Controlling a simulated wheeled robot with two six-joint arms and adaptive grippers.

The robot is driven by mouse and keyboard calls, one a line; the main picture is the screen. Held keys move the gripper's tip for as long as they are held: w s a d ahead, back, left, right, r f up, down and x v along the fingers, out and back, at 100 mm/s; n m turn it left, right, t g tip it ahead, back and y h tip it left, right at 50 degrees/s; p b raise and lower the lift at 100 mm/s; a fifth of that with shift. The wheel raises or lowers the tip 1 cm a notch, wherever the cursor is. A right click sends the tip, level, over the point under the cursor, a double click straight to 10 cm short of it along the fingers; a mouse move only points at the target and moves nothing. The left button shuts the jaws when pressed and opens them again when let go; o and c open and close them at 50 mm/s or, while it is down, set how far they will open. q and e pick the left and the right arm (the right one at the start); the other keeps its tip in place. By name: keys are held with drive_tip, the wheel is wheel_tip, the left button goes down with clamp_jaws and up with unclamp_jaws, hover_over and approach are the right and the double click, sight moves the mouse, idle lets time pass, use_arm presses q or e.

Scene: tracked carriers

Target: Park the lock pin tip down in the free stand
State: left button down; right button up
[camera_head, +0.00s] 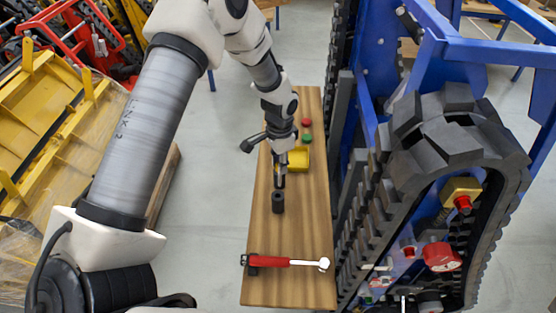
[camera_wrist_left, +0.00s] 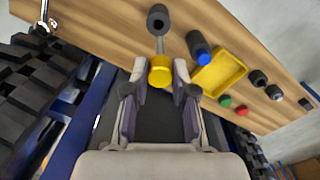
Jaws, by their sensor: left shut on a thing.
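The lock pin has a yellow head (camera_wrist_left: 160,72) and a thin silver shaft (camera_wrist_left: 160,46). My left gripper (camera_wrist_left: 158,90) is shut on it, with the yellow head between its fingers. The shaft points at a black round stand (camera_wrist_left: 158,18) with a dark hole in its top. In the head view this stand (camera_head: 278,203) is on the bench, just below my left gripper (camera_head: 281,178). The fingers hide most of the pin there. I cannot tell whether the tip is inside the hole. A second black stand (camera_wrist_left: 194,38) holds a blue-ended piece (camera_wrist_left: 203,55). My right gripper is not in view.
The wooden bench (camera_head: 262,225) also bears a yellow tray (camera_head: 303,160), a red knob (camera_head: 306,122), a green knob (camera_head: 306,138) and a red-handled tool (camera_head: 290,262). Several small black pieces (camera_wrist_left: 258,78) lie past the tray. A tracked carrier (camera_head: 455,140) stands close along the right.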

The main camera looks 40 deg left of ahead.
use_arm(q)
drive_tip(key=shift+s+f+b, duration=0.25)
drive_tip(key=shift+f+b, duration=0.05)
drive_tip(key=shift+f, duration=0.3)
drive_tip(key=shift+f+b, duration=0.3)
drive_tip(key=shift+f, duration=0.25)
drive_tip(key=shift+s+r, duration=0.2)
drive_tip(key=shift+s, duration=0.2)
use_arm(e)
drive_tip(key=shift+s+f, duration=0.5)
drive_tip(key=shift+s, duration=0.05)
use_arm(q)
drive_tip(key=shift+w+f, duration=0.15)
drive_tip(key=shift+w, duration=0.1)
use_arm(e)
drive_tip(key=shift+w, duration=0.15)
use_arm(q)
drive_tip(key=shift+s, duration=0.15)
drive_tip(key=shift+p, duration=0.45)
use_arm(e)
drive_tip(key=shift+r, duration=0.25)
use_arm(q)
wheel_tip(320, 180, down, 9)
drive_tip(key=b, duration=0.5)
drive_tip(key=shift+b, duration=0.35)
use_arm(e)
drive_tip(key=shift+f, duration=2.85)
